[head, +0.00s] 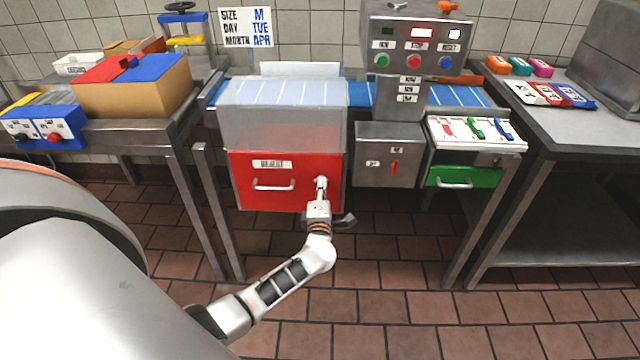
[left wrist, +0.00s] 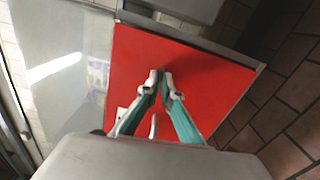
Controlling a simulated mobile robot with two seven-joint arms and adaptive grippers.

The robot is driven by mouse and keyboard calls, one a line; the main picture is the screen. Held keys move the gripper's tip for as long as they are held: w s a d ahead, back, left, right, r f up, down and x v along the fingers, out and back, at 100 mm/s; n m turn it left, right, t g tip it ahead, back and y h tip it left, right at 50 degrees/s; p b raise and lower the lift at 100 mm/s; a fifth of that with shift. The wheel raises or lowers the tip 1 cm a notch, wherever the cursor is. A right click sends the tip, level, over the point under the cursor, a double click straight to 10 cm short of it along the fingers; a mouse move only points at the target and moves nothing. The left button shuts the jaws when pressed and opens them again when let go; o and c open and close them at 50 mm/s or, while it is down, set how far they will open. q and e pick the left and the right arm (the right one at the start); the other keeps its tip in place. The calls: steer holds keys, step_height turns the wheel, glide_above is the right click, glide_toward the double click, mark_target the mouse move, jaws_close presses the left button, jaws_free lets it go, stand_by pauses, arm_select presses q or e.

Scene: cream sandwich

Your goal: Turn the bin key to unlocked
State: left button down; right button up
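The red bin (head: 290,198) has a white handle (head: 272,187) and a white label too small to read. It also fills the middle of the left wrist view (left wrist: 215,95). My left gripper (head: 321,183) is in front of the right side of the red front, right of the handle. In the left wrist view its fingertips (left wrist: 161,80) are almost together, close to or touching the red front. I see no key; if one is there, the fingers hide it, so I cannot tell its position or whether they hold it. My right gripper is not in view.
A grey box with a red switch (head: 394,168) hangs right of the bin. A green drawer (head: 464,177) is further right. A clear hopper (head: 283,115) stands above the bin. A control panel (head: 415,45) stands behind. The tiled floor in front is open.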

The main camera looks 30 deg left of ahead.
arm_select(q)
steer(key=shift+m, duration=0.4)
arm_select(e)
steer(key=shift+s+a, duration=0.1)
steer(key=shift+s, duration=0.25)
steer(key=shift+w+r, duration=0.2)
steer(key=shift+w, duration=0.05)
arm_select(q)
steer(key=c, duration=2.2)
jaws_free()
steer(key=shift+c, duration=0.2)
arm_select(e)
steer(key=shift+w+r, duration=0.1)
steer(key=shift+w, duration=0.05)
arm_select(q)
steer(key=v, duration=1.2)
